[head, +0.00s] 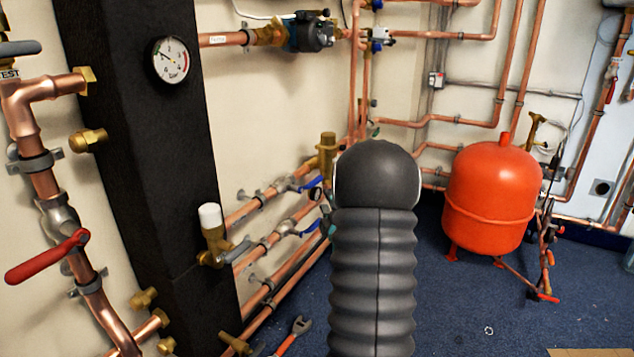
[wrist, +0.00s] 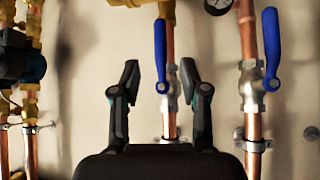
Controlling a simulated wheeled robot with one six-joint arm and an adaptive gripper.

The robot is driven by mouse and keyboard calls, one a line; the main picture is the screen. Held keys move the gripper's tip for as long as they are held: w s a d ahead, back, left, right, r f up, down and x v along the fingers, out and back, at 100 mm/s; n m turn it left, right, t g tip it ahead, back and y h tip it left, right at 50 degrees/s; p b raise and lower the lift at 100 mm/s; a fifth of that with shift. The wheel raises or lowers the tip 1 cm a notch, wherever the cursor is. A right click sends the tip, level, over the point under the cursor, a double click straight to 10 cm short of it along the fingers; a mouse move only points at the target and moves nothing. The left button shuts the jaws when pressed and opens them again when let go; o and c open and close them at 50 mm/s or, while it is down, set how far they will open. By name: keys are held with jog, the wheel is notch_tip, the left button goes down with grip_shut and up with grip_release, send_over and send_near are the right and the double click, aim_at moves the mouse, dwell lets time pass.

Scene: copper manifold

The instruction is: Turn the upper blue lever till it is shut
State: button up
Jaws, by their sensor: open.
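The upper blue lever (head: 310,183) sits on a valve of a copper pipe low on the wall in the head view. I take it to be the left blue lever (wrist: 160,50) in the wrist view, lying about in line with its pipe. The lower blue lever (head: 311,228) is on the pipe below; it shows at right in the wrist view (wrist: 270,45), also along its pipe. My gripper (wrist: 160,75) is open, its fingers apart on either side of the left lever in the picture, with nothing clasped. My arm hides most of the gripper in the head view.
A black column (head: 150,140) with a gauge (head: 170,60) stands left of the levers. A pump (head: 310,32) is above on the wall. A red tank (head: 493,195) stands at right. An orange-handled wrench (head: 293,334) is low down.

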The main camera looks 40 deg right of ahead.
aim_at(317, 178)
jog(key=x, duration=1.1)
jog(key=shift+w+d+p, duration=0.1)
jog(key=shift+w+p, duration=0.1)
jog(key=shift+p, duration=0.1)
jog(key=shift+c, duration=0.2)
grip_shut()
